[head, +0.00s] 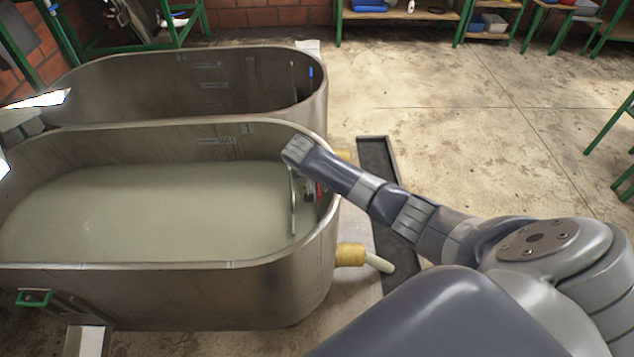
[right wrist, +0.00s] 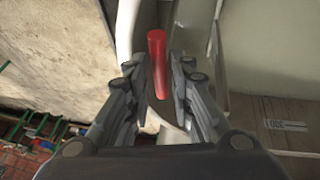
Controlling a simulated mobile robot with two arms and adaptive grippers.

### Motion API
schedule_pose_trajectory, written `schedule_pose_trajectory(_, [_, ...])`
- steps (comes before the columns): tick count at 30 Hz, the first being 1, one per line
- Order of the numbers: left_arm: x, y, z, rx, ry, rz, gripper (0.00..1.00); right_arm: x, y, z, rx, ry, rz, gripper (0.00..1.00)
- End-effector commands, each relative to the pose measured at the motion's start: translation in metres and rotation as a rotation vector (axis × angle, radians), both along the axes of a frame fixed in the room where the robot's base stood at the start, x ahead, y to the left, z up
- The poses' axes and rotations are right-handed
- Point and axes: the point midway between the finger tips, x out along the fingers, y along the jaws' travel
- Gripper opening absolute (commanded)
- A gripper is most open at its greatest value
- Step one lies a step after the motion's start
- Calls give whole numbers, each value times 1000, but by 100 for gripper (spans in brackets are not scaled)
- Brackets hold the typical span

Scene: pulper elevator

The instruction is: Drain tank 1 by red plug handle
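The near tank (head: 285,275) is a long steel tub with rounded ends, holding cloudy, pale liquid (head: 150,210). A red plug handle (head: 319,189) shows as a small red patch at its right end, partly hidden by my right arm. In the right wrist view the red handle (right wrist: 157,55) is an upright-looking red rod between the fingers of my right gripper (right wrist: 158,72). The fingers are open, with a gap on each side of the rod. In the head view my forearm reaches over the tank's right rim. My left gripper is out of view.
A second steel tank (head: 190,85) stands behind and looks empty, with a blue handle (head: 311,72) at its right end. A yellow outlet fitting (head: 350,255) sticks out over a dark floor channel (head: 375,160). Open concrete floor lies to the right; green-framed shelves (head: 400,12) stand behind.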

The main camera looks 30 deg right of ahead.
Motion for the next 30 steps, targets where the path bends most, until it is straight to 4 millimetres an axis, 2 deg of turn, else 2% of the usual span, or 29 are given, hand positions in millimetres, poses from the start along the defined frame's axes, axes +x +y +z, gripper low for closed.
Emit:
schedule_pose_trajectory(4, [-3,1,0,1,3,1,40,-1,2,2,1,2,1,21])
schedule_pose_trajectory(8, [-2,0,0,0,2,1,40,-4,6,12,2,2,1,21])
schedule_pose_trajectory(21, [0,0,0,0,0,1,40,-22,35,87,1,-3,1,21])
schedule_pose_trajectory(25, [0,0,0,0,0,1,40,-26,40,101,0,-1,1,21])
schedule_pose_trajectory(30, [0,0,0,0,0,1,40,-28,42,109,0,0,0,21])
